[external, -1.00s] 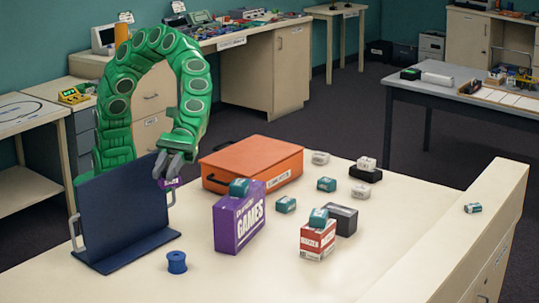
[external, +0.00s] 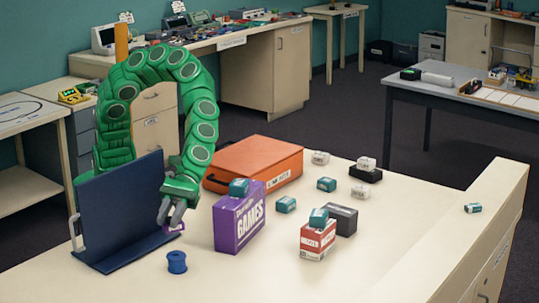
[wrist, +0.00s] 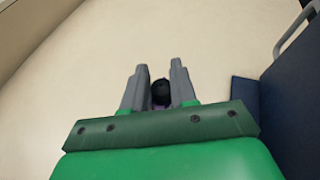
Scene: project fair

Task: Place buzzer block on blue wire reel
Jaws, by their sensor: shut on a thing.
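My gripper (external: 171,216) is shut on a small purple block with a black round top, which I take as the buzzer block (wrist: 160,92). In the wrist view the black top shows between the two grey fingers; the rest is mostly hidden. In the external view a purple edge of the block (external: 178,228) shows below the fingers, low over the table; I cannot tell if it touches. The blue wire reel (external: 177,262) stands upright on the table, in front of and apart from my gripper. The reel does not show in the wrist view.
A navy upright panel with handles (external: 120,215) stands close left of my gripper. A purple games box (external: 228,230) with a teal block on top stands to the right, an orange case (external: 250,162) behind. Several small blocks and boxes lie further right. Table around the reel is clear.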

